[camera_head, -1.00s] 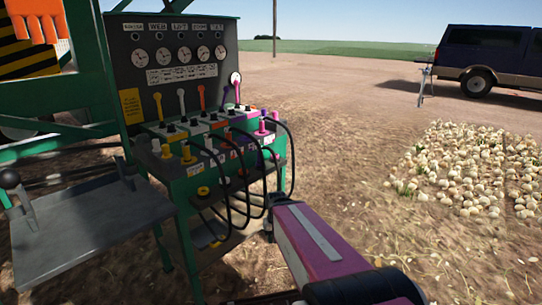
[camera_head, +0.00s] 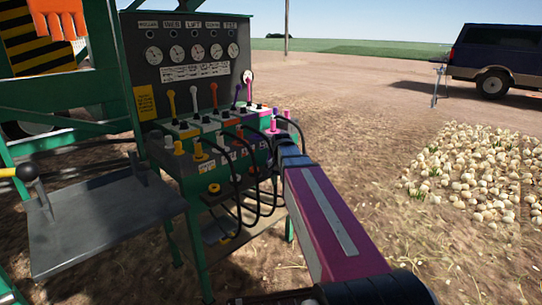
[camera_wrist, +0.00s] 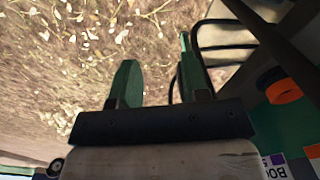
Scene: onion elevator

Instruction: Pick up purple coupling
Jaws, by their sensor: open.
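The green control stand (camera_head: 205,188) carries black hoses, coloured levers and upright caps or fittings. A magenta fitting (camera_head: 273,126) stands at its right end, and another magenta one (camera_head: 287,113) is just behind it. I cannot tell for certain which part is the purple coupling. My gripper, beyond the end of my purple arm in the head view, is beside the stand's right end and mostly hidden there. In the wrist view my gripper (camera_wrist: 157,82) shows two green fingers, apart and empty, with ground beyond. An orange ring (camera_wrist: 285,91) is to their right.
A gauge panel (camera_head: 190,50) rises behind the stand. Black hoses (camera_head: 262,198) loop down its front. A grey plate (camera_head: 105,220) juts out at left. Onions (camera_head: 475,170) lie on the ground at right, and a dark vehicle (camera_head: 500,50) stands farther back.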

